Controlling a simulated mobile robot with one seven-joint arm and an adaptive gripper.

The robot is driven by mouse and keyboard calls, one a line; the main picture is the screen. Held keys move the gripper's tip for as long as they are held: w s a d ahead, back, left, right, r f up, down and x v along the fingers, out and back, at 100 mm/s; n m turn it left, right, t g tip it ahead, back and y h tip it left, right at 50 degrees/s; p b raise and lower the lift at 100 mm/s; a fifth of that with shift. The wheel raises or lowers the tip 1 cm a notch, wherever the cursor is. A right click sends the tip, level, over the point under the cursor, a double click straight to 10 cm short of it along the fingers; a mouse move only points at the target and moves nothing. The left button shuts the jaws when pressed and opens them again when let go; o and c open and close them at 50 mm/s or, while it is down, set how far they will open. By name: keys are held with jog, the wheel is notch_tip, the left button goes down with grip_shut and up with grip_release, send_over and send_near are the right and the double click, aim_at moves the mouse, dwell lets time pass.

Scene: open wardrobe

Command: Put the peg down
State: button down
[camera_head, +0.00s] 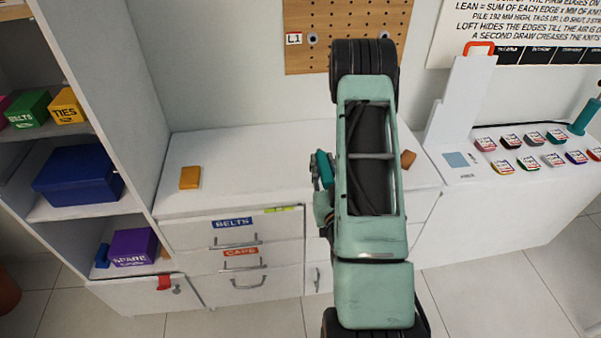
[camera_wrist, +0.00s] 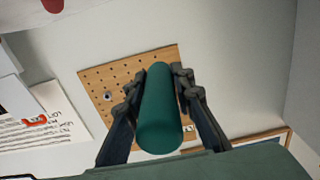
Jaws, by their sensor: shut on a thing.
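The peg is a dark green cylinder (camera_wrist: 159,115) in the wrist view, running away from the camera between the two dark fingers. My gripper (camera_wrist: 160,78) is shut on it, one finger along each side. In the head view my own arm hides most of the gripper. A small teal piece beside dark finger parts (camera_head: 324,168) shows at the arm's left edge, above the white cabinet top, and appears to be the peg. Its height above the surface is hard to tell. The pegboard (camera_wrist: 120,75) lies beyond the peg in the wrist view.
The white cabinet top (camera_head: 240,165) is mostly bare, with an orange block (camera_head: 190,177) at left and a brown block (camera_head: 408,159) right of my arm. Open shelves with boxes (camera_head: 78,176) stand left. Several labelled discs (camera_head: 530,163) lie right. The pegboard (camera_head: 300,60) hangs behind.

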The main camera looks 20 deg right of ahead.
jog(key=shift+w+f+b, duration=0.4)
jog(key=shift+w+b, duration=0.05)
jog(key=shift+b, duration=0.3)
jog(key=shift+w+f+b, duration=0.25)
jog(key=shift+w+b, duration=0.4)
jog(key=shift+b, duration=0.5)
jog(key=w+b, duration=0.1)
jog(key=b, duration=0.1)
jog(key=w+f+b, duration=0.1)
jog(key=w+b, duration=0.1)
jog(key=b, duration=0.1)
jog(key=w+b, duration=0.1)
jog(key=b, duration=0.1)
jog(key=shift+w+a+f+b, duration=0.15)
jog(key=shift+f+b, duration=0.15)
jog(key=shift+f, duration=0.05)
jog(key=b, duration=0.4)
jog(key=shift+w+a+f+b, duration=0.15)
jog(key=shift+w+b, duration=0.05)
jog(key=shift+b, duration=0.2)
jog(key=b, duration=0.2)
send_over(301, 173)
jog(key=f, duration=0.4)
jog(key=shift+s+f, duration=0.35)
jog(key=shift+f, duration=0.05)
jog(key=shift+w+f+b, duration=0.2)
jog(key=shift+f, duration=0.75)
jog(key=shift+w+f+b, duration=0.15)
jog(key=shift+f+b, duration=0.05)
jog(key=shift+f, duration=0.75)
